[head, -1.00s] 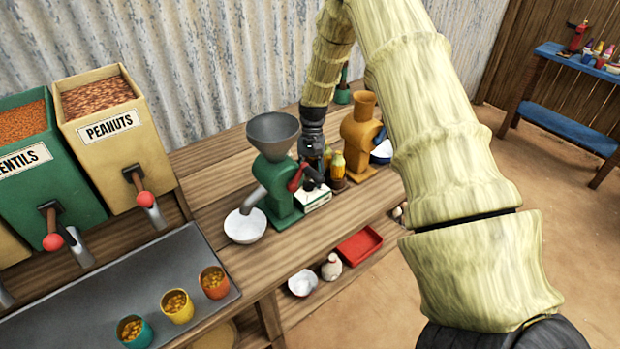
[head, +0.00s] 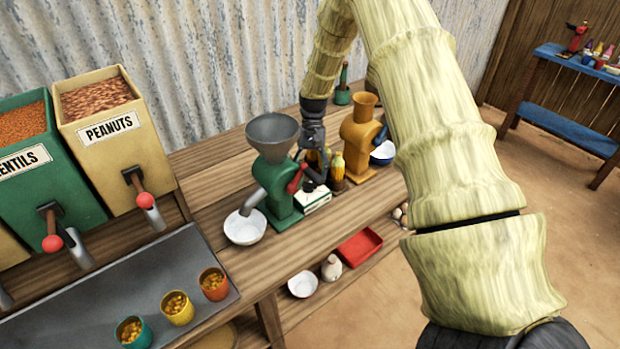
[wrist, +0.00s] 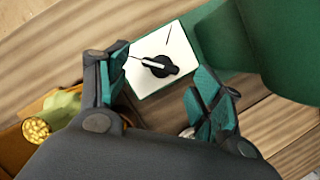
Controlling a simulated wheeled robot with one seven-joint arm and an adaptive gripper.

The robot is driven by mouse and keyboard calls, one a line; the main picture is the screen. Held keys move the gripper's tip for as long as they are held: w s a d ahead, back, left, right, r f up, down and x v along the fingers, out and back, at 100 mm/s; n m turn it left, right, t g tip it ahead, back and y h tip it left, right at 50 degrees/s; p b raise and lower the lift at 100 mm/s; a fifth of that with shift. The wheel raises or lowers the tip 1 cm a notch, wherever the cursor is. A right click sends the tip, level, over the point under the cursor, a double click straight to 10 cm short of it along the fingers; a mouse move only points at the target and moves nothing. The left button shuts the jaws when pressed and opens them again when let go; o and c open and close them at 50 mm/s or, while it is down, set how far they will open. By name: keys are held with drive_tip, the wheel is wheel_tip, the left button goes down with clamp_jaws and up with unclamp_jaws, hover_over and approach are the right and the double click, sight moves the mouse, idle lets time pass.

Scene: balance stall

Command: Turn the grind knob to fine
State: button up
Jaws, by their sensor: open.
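The green grinder (head: 278,178) with a grey hopper stands on the wooden counter. On its side is a white plate, and in the wrist view the plate (wrist: 178,41) carries the black grind knob (wrist: 160,67). The knob's white pointer points left in that view, and thin black marks show on the plate at left and upper right. My gripper (wrist: 160,78) is open, its teal-padded fingers to either side of the knob with nothing between them. In the head view my gripper (head: 314,168) is above the plate and hides the knob.
Corn cobs (wrist: 50,118) lie close to the left finger. An orange grinder (head: 358,135) stands to the right. A white bowl (head: 244,229) sits under the green grinder's spout, and its red-handled crank (head: 296,178) is near my gripper.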

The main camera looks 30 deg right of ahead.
drive_tip(key=v, duration=0.9)
drive_tip(key=shift+r, duration=0.2)
drive_tip(key=shift+d, duration=0.1)
